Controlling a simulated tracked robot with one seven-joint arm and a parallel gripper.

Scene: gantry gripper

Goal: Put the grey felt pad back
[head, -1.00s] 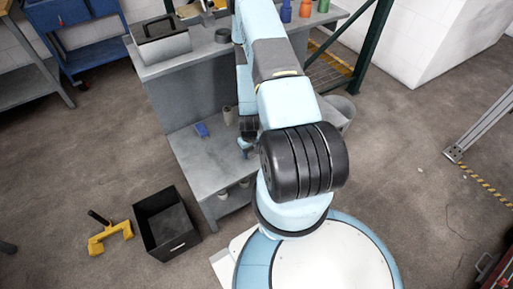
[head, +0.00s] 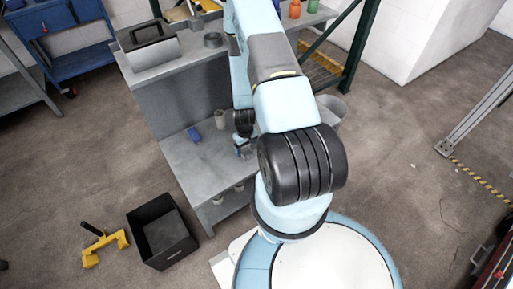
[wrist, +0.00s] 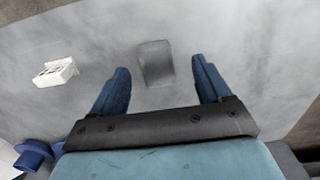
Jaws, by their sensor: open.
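A flat dark grey rectangle, which looks like the grey felt pad (wrist: 155,63), lies on a lighter grey surface (wrist: 220,35) in the wrist view. My gripper (wrist: 161,78) is open, with one blue finger on each side of the pad in the picture. Nothing is between the fingertips that I can see being held. In the head view my gripper (head: 243,150) is low over the lower shelf of the grey workbench (head: 190,165), partly hidden by my arm. I cannot make out the pad in the head view.
A white block (wrist: 55,72) lies left of the pad, and a blue object (wrist: 35,153) shows at the lower left. On the shelf are a blue item (head: 194,135) and a beige cylinder (head: 220,119). A black bin (head: 180,254) and a yellow tool (head: 105,248) are on the floor.

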